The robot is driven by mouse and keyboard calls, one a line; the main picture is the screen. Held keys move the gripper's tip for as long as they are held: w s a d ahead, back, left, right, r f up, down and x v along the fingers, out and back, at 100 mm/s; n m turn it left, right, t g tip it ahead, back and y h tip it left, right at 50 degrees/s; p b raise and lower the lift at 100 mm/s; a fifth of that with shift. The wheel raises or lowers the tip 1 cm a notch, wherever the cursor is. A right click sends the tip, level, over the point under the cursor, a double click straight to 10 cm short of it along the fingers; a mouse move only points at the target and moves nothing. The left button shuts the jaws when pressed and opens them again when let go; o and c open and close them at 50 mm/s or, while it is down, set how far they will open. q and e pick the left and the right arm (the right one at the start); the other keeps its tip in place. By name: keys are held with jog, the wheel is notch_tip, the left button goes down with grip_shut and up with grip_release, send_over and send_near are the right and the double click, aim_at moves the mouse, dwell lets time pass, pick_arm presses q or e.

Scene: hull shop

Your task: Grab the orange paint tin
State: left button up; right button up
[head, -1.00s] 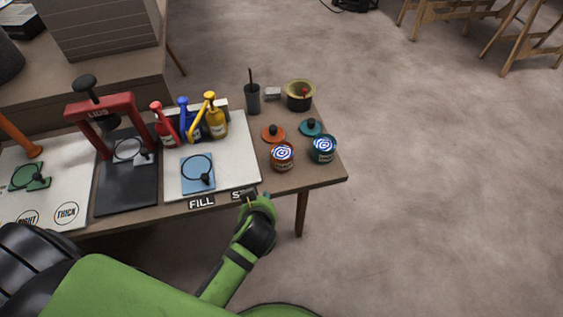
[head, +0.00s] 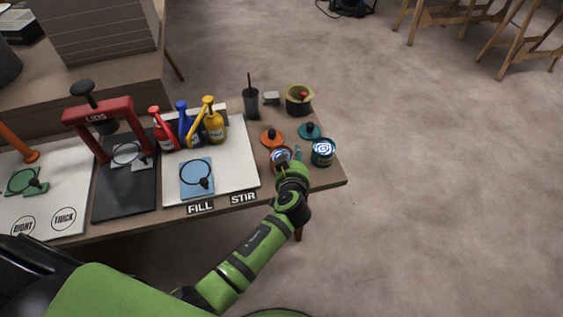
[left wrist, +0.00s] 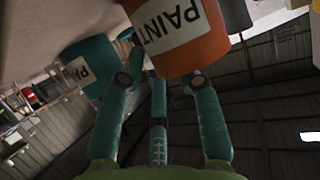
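The orange paint tin (head: 278,158) stands near the table's right end, its lower front partly hidden by my left gripper (head: 290,163). It has a blue and white swirl on top. In the left wrist view the orange tin (left wrist: 186,38) with its PAINT label is close, just ahead of the fingers. My left gripper (left wrist: 160,75) is open, its teal fingers spread. I cannot tell whether any finger touches the tin. My right gripper is not in view.
A teal tin (head: 323,152) stands close to the right of the orange tin. An orange lid (head: 272,138) and a teal lid (head: 309,132) lie behind.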

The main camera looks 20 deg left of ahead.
pick_arm(q)
jog(key=shift+w+a+f, duration=0.15)
jog(key=shift+w, duration=0.2)
grip_shut()
